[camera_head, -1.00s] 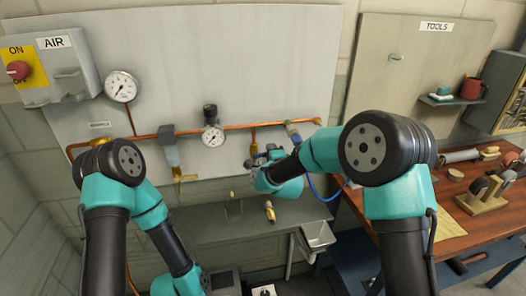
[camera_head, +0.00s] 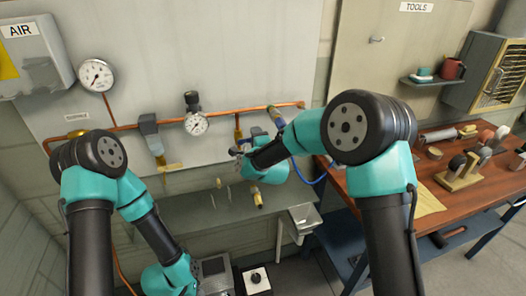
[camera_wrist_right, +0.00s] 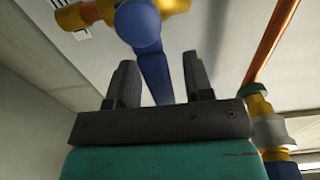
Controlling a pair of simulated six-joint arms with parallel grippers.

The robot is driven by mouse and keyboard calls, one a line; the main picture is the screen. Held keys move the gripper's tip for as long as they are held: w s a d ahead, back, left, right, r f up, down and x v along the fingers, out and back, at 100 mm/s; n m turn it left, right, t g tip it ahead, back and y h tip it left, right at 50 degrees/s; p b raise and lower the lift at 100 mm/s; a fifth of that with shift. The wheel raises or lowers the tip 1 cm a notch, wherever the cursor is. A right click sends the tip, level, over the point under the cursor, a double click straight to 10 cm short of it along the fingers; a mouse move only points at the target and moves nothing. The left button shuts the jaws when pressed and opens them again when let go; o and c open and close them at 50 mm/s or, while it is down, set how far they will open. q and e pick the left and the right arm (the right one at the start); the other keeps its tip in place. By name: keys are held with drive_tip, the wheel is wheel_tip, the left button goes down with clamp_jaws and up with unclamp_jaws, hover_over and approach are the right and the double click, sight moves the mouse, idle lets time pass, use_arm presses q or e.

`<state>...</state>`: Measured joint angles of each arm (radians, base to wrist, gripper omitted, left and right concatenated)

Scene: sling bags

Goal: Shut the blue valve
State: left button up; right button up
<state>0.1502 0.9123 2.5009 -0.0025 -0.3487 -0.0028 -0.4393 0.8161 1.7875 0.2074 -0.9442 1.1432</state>
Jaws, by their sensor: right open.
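The blue valve handle (camera_wrist_right: 154,62) shows close up in the right wrist view, hanging from a brass valve body (camera_wrist_right: 172,8). My right gripper (camera_wrist_right: 157,82) is open, with the blue handle between its two dark fingers as seen from the wrist; I cannot tell whether they touch it. In the head view my right gripper (camera_head: 240,156) is just below a brass fitting (camera_head: 238,132) on the copper pipe, and the blue handle cannot be made out there. My left arm hangs low at the left, and its gripper is not visible.
A blue hose (camera_head: 322,178) hangs to the right. A grey shelf (camera_head: 190,212) lies below; a wooden workbench (camera_head: 420,185) stands right.

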drive_tip(key=v, duration=1.7)
drive_tip(key=shift+d+r, duration=0.1)
drive_tip(key=s+d+f+n+g, duration=0.2)
drive_tip(key=d+f+g, duration=0.15)
drive_tip(key=f, duration=0.45)
drive_tip(key=s+d+f+n+g+h, duration=0.1)
drive_tip(key=s+d+f+n+g, duration=0.2)
drive_tip(key=f, duration=0.4)
drive_tip(key=d+f+n+g, duration=0.2)
drive_tip(key=d+f, duration=0.3)
drive_tip(key=f, duration=0.3)
drive_tip(key=s+d+f+n+g, duration=0.3)
drive_tip(key=s+f, duration=0.3)
drive_tip(key=s, duration=0.3)
drive_tip(key=s+d+f+n+g, duration=0.3)
drive_tip(key=s+d+f+g, duration=0.2)
drive_tip(key=s+f, duration=0.2)
drive_tip(key=shift+s+f, duration=0.25)
drive_tip(key=shift+s, duration=0.7)
